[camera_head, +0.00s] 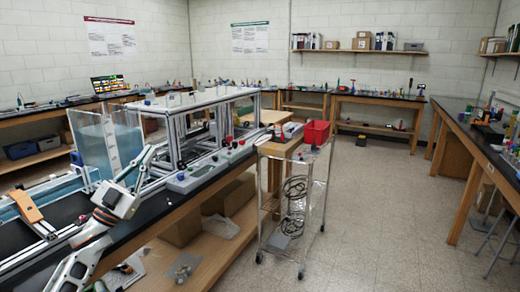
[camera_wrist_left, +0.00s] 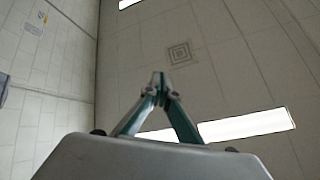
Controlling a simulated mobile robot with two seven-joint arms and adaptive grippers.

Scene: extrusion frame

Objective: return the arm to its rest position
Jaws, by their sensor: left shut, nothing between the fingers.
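My left arm comes in from the lower left in the head view, with white links and a grey and red wrist. My left gripper (camera_head: 148,152) points up and away, in front of the aluminium extrusion frame (camera_head: 176,140) on the bench. In the left wrist view the two green-and-grey fingers (camera_wrist_left: 160,78) meet at their tips, shut and empty, with ceiling panels and lights behind them. I cannot tell how far the fingers are from the frame. My right gripper is not in view.
A clear water tank (camera_head: 122,138) stands left of the frame, close to my left gripper. A control box (camera_head: 195,176) lies on the bench edge. A wire cart (camera_head: 325,165) with a red bin (camera_head: 317,132) stands to the right. The floor (camera_head: 390,220) beyond it is clear.

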